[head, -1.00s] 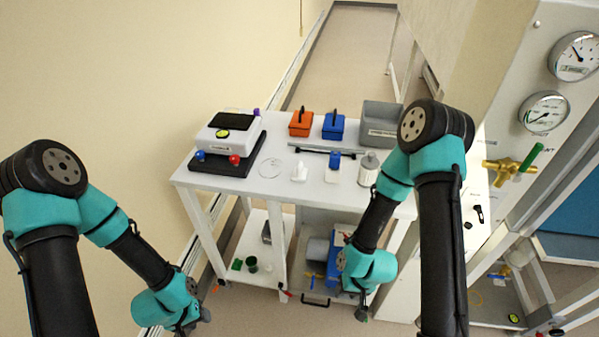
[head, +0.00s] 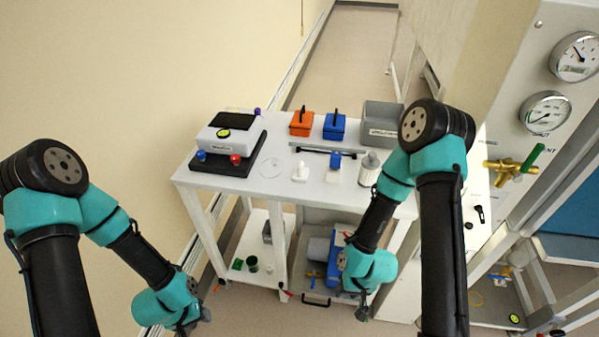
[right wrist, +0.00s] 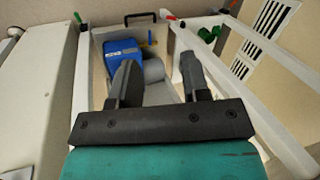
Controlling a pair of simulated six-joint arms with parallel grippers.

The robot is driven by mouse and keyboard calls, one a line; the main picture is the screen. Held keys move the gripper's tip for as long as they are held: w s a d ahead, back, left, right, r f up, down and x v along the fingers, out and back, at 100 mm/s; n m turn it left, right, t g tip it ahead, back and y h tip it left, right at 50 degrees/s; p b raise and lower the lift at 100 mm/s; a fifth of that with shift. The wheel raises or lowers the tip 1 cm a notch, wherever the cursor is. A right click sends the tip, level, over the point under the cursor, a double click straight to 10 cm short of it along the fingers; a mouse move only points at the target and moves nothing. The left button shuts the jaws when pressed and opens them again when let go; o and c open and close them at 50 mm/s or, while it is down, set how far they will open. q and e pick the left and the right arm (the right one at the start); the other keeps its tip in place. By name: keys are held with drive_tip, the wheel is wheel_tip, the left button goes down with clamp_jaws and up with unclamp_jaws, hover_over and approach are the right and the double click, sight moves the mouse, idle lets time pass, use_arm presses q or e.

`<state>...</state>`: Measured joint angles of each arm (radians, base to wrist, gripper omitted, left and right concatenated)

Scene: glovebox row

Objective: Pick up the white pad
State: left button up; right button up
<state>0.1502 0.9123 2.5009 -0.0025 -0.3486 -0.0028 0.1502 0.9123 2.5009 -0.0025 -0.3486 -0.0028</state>
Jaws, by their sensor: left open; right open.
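A small flat white pad (head: 334,178) lies on the white table top, just in front of a small blue block (head: 336,160). A white piece with a raised knob (head: 300,174) stands to its left. My right gripper (head: 362,313) is open and empty, low in front of the table and well apart from the pad. It also shows in the right wrist view (right wrist: 158,75), pointing toward the lower shelf area; the pad is not seen there. My left gripper (head: 192,326) is open, low at the left, partly cut by the bottom edge and far from the pad.
A white bottle (head: 368,168) stands right of the pad, close to my right arm. A clear round dish (head: 270,167) and a scale-like device (head: 226,140) are to the left. Orange (head: 301,123) and blue (head: 334,126) boxes and a grey bin (head: 381,124) stand behind.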

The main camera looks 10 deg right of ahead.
drive_tip(key=o, duration=0.7)
drive_tip(key=shift+w, duration=0.1)
